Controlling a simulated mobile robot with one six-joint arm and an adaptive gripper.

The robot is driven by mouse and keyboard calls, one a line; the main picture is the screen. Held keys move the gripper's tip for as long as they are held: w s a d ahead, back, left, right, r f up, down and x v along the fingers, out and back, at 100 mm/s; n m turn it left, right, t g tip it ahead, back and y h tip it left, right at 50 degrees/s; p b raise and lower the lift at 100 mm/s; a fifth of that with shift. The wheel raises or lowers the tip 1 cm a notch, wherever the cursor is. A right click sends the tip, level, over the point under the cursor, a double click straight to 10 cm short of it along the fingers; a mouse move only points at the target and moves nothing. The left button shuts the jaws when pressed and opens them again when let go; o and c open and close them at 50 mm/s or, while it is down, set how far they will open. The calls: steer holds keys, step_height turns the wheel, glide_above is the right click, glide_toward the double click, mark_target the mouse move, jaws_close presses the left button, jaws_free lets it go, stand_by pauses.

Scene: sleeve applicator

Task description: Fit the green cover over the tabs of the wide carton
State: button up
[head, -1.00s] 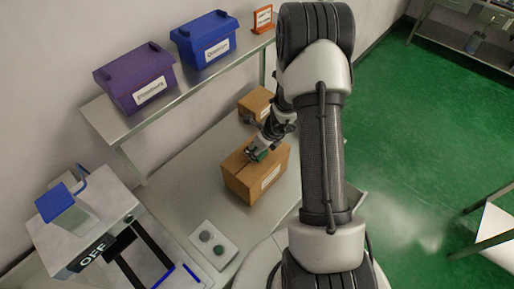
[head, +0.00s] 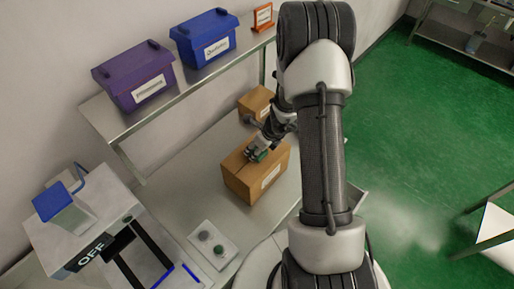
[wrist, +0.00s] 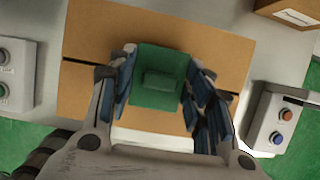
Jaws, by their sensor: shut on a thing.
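The wide carton (head: 238,178) is brown with a white label on its front face and stands on the grey table. Its top (wrist: 92,38) shows in the wrist view, with a dark seam running across it. My gripper (head: 257,151) is above the carton's top, shut on the green cover (head: 261,156). In the wrist view the green cover (wrist: 160,62), with a raised block in its middle, lies between the fingers of my gripper (wrist: 158,88) and across the line of the seam. The carton's tabs are hidden, and I cannot tell whether the cover touches the carton.
A smaller carton (head: 254,103) stands behind, near the wall. A button box (head: 213,244) sits at the table's front left, beside a machine marked OFF (head: 92,256). Purple (head: 136,78) and blue (head: 205,40) bins stand on the shelf. Another button box (wrist: 275,116) shows at right.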

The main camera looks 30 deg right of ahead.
steer(key=o, duration=1.1)
steer(key=shift+r, duration=0.1)
steer(key=shift+r+p, duration=3.15)
steer(key=shift+r, duration=0.35)
